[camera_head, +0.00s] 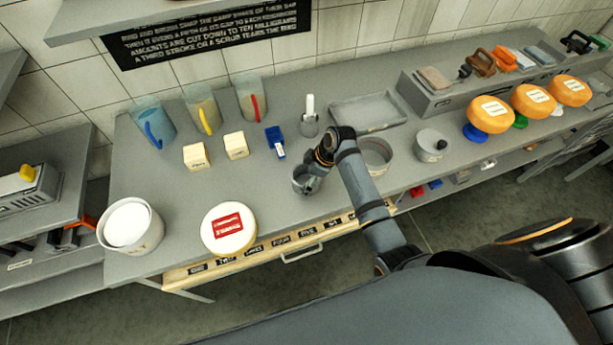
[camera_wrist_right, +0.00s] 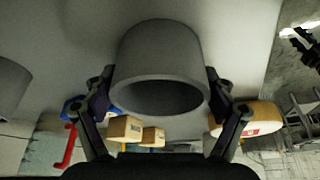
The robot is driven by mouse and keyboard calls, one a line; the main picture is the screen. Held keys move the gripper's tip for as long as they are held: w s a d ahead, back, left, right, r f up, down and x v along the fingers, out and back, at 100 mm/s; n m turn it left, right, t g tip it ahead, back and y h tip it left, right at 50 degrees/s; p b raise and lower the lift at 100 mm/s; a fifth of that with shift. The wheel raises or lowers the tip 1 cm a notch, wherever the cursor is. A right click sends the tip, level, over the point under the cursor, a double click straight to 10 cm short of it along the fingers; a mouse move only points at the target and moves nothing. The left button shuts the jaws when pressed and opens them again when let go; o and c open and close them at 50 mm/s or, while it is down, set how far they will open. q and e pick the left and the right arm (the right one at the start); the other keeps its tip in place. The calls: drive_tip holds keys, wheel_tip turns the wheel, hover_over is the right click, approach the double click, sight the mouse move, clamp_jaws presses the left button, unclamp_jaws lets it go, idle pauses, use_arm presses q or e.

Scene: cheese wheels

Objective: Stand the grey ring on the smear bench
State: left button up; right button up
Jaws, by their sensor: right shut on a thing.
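A grey ring (camera_head: 299,179) is held by my right gripper (camera_head: 311,174) over the front part of the grey bench (camera_head: 330,204). In the right wrist view the grey ring (camera_wrist_right: 160,48) is a short open tube between both fingers of the right gripper (camera_wrist_right: 162,85), which are shut on its sides. I cannot tell whether its lower edge touches the bench. The gripper's arm hides part of the ring in the head view. My left gripper is in neither view.
A wide grey round dish (camera_head: 376,152) stands right of the ring. A cheese wheel (camera_head: 229,230) with a red label and a white tub (camera_head: 130,226) stand left. Behind are pale blocks (camera_head: 236,146), a blue item (camera_head: 275,141), jugs (camera_head: 202,110) and a tray (camera_head: 368,110).

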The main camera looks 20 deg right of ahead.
drive_tip(key=o, duration=1)
drive_tip(key=shift+o, duration=0.2)
drive_tip(key=shift+r, duration=0.1)
drive_tip(key=b+v, duration=0.1)
drive_tip(key=v, duration=1.1)
drive_tip(key=shift+b, duration=0.35)
